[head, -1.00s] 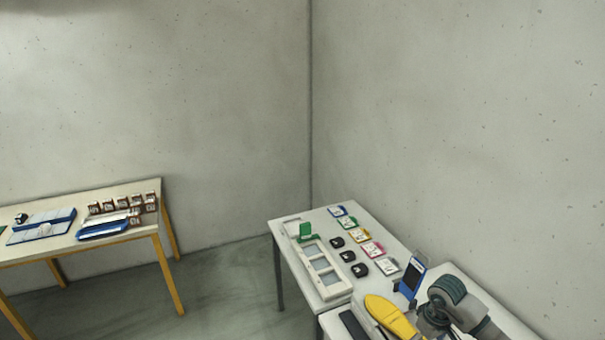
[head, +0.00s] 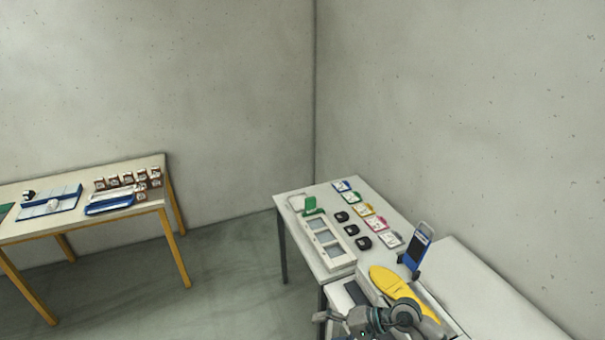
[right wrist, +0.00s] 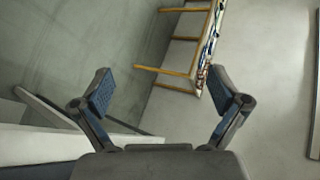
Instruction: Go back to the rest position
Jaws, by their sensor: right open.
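My right gripper shows in the right wrist view (right wrist: 162,92) with its two blue-padded fingers spread wide and nothing between them. In the head view my right arm and gripper (head: 345,318) are at the bottom, low over the near end of the right-hand table (head: 375,205). The exact fingertips are hard to make out there. A yellow shoe sole (head: 400,290) lies just behind my arm, which partly hides it. My left gripper is not in view.
The right-hand table also bears a white framed tray (head: 327,242), a green holder (head: 312,206), black pieces, coloured cards and a blue stand (head: 415,252). A yellow-legged table (head: 75,222) with blue trays stands left. Open floor (head: 225,270) lies between.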

